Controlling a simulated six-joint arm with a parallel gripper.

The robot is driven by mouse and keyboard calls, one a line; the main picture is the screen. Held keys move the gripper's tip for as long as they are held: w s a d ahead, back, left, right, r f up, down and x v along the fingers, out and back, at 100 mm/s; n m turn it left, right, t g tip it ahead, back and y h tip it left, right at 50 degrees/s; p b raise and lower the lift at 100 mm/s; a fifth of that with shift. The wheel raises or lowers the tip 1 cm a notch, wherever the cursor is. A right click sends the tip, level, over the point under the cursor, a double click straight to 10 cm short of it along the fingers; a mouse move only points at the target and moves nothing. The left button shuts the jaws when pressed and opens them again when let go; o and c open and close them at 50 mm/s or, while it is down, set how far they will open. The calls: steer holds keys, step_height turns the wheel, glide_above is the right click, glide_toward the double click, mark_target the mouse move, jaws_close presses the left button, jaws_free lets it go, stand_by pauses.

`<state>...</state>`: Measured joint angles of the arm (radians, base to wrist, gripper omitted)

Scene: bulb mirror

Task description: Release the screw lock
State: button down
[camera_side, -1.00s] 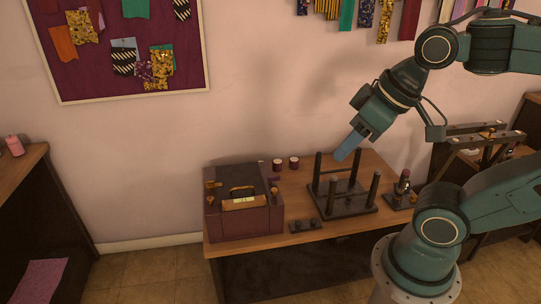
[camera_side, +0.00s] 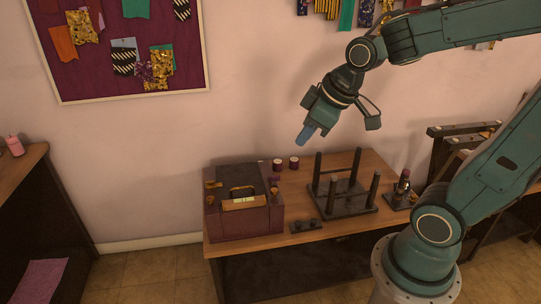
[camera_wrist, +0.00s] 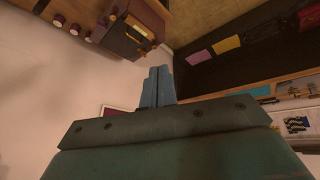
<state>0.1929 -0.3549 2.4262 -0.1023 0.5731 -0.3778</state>
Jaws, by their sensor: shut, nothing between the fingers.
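My gripper (camera_side: 304,136) hangs in the air above the back of the table, up and to the right of the purple box. Its blue fingers are shut with nothing between them; they also show in the wrist view (camera_wrist: 156,86). The purple box (camera_side: 225,223) stands at the table's left end, with a dark handle and gold-coloured fittings (camera_side: 241,203) on it. The box also shows at the top of the wrist view (camera_wrist: 118,32), apart from my fingers. I cannot tell which part is the screw lock.
A dark stand with several upright posts (camera_side: 345,207) is right of the box. Two small spools (camera_side: 277,166) sit behind the box. A small dark block (camera_side: 306,226) lies at the front edge. A bottle-like item on a base (camera_side: 403,190) stands at the right.

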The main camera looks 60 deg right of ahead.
mark_target(274, 180)
steer(key=w+d+f+n, duration=0.2)
steer(key=w+d+f, duration=0.3)
steer(key=w, duration=0.2)
steer(key=w+d+f+n, duration=0.1)
steer(key=w+d+f, duration=0.1)
steer(key=d+f, duration=0.6)
steer(key=w+d+f+n+t, duration=0.1)
steer(key=d+f, duration=0.6)
steer(key=f, duration=0.8)
steer(key=shift+w+d+n+t+h, duration=0.3)
steer(key=shift+w+d+n, duration=0.1)
steer(key=shift+w, duration=0.15)
steer(key=shift+w+f, duration=0.1)
steer(key=shift+f, duration=0.05)
steer(key=shift+w+d+f, duration=0.55)
steer(key=shift+w+f, duration=0.75)
steer(key=shift+w, duration=0.15)
steer(key=shift+w+d+f, duration=0.6)
steer(key=shift+w+f, duration=0.65)
steer(key=shift+w, duration=0.15)
steer(key=shift+w+d+f, duration=0.55)
steer(key=shift+w+f, duration=0.75)
steer(key=shift+w, duration=0.15)
